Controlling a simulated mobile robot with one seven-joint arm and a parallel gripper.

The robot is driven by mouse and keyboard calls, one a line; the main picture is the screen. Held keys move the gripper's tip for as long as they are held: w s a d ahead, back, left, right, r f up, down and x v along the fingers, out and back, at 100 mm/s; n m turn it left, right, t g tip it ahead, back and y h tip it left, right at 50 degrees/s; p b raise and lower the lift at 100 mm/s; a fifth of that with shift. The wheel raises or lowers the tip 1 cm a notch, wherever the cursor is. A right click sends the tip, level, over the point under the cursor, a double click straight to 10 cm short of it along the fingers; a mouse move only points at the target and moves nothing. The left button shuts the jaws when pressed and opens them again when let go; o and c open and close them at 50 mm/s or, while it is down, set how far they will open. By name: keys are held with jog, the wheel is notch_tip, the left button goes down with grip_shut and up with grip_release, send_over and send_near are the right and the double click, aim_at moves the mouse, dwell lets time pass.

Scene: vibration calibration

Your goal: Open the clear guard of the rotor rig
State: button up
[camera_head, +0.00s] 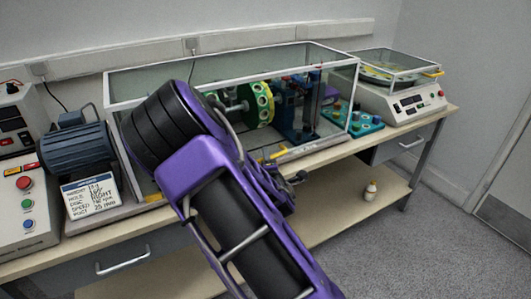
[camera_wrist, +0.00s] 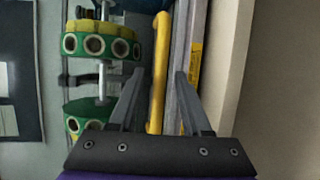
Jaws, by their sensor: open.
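The clear guard (camera_head: 335,95) is a glass box with pale edges, standing down over the rotor rig on the bench. Its yellow handle (camera_head: 278,153) is low on the front side. In the wrist view the handle (camera_wrist: 160,70) runs lengthwise between the fingers of my open gripper (camera_wrist: 160,76); I cannot tell whether they touch it. The rig's green rotor disc (camera_head: 257,104) with round holes shows through the glass, and green and yellow discs (camera_wrist: 100,45) show in the wrist view. In the head view my purple arm hides the guard's left front and most of my gripper.
A motor (camera_head: 75,150) with a label card (camera_head: 91,196) and a control box (camera_head: 22,190) stand at left. A teal tray (camera_head: 360,122) of parts and a balance (camera_head: 400,100) stand at right. A small bottle (camera_head: 370,190) is on the lower shelf. The floor at right is clear.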

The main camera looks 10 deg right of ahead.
jog(key=shift+w, duration=0.4)
jog(key=shift+c, duration=0.2)
grip_shut()
dwell(1.2)
